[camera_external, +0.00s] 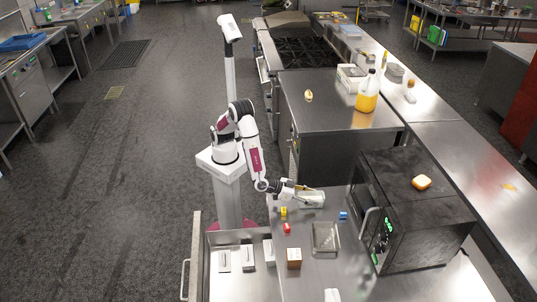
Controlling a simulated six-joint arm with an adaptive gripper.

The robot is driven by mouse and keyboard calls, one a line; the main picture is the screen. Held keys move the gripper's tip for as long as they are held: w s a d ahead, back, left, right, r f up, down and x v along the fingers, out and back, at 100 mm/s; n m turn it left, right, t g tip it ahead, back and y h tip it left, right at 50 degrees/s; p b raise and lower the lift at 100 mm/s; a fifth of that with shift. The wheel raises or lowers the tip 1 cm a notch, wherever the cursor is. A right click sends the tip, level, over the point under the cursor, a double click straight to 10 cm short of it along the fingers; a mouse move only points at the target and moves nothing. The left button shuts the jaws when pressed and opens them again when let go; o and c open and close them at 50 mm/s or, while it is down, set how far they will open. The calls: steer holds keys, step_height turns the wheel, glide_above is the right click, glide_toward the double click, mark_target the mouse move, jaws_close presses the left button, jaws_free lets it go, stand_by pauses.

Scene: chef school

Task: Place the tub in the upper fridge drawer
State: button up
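A pale, see-through tub (313,201) lies on the steel counter, left of the black oven. My gripper (300,188) is right at its upper left edge; the fingers are too small to tell whether they touch it or are open or shut. A second clear, rectangular container (326,238) sits on the counter nearer the camera. I cannot tell for certain which one the task means. An open drawer (235,236) extends at the lower left, with a handle (186,280) on its left side and several white boxes (247,256) inside.
The black oven (420,225) blocks the right side. The drawer has bare floor between its boxes and front.

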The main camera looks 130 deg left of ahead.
steer(key=c, duration=0.8)
steer(key=shift+o, duration=0.2)
steer(key=shift+r, duration=0.15)
step_height(320, 180, up, 10)
stand_by(0.8)
